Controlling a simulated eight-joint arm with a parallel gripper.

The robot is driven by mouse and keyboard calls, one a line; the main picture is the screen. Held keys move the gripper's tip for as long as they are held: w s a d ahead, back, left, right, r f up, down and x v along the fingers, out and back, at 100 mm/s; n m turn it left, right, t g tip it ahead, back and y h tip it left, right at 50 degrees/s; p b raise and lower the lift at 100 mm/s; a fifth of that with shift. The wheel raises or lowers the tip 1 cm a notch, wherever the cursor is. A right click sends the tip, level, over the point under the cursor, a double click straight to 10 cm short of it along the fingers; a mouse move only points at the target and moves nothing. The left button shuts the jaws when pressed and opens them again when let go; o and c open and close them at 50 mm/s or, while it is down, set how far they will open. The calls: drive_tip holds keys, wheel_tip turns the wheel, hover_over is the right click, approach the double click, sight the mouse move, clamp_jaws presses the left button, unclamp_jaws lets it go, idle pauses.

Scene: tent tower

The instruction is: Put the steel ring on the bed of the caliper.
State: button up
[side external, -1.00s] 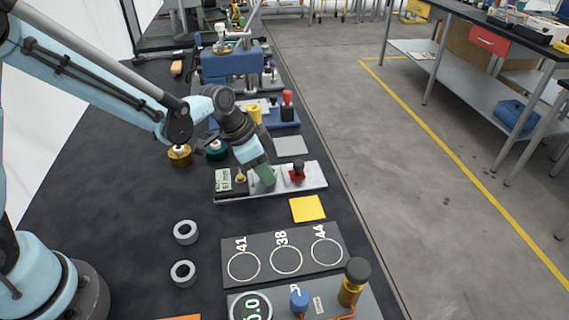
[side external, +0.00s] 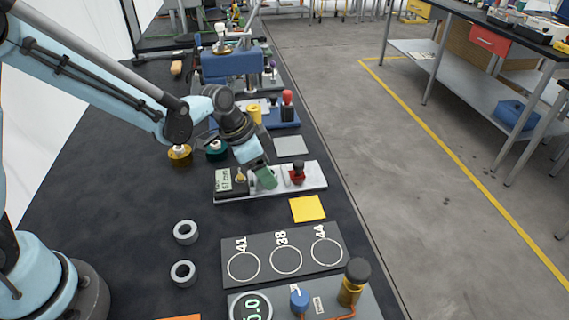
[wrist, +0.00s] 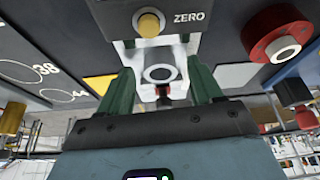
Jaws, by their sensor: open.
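The caliper (side external: 312,185) lies across the dark mat in the side external view, with a display at its left end and a red clamp (side external: 298,171) on its silver bed. My gripper (side external: 266,179) has green fingers low over the bed, between the display and the clamp. In the wrist view my gripper (wrist: 162,92) is open, with one finger on each side of a steel ring (wrist: 147,74). This ring appears to lie flat on the shiny bed (wrist: 130,52). In the side view my fingers hide it.
Two more grey rings (side external: 185,232) (side external: 183,273) lie on the mat at the left. A plate marked 41, 38 and 44 (side external: 233,251) and a yellow pad (side external: 307,208) are in front of the caliper. A grey pad (side external: 291,146) and a blue fixture (side external: 230,64) stand behind it.

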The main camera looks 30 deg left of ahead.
drive_tip(key=v, duration=1.2)
drive_tip(key=s+a+n+t+y, duration=0.2)
drive_tip(key=s+a+n, duration=0.4)
drive_tip(key=s, duration=0.4)
drive_tip(key=shift+s+a+r+n+t+y, duration=0.35)
drive_tip(key=shift+r+n+t+y, duration=0.05)
drive_tip(key=shift+n+t, duration=0.45)
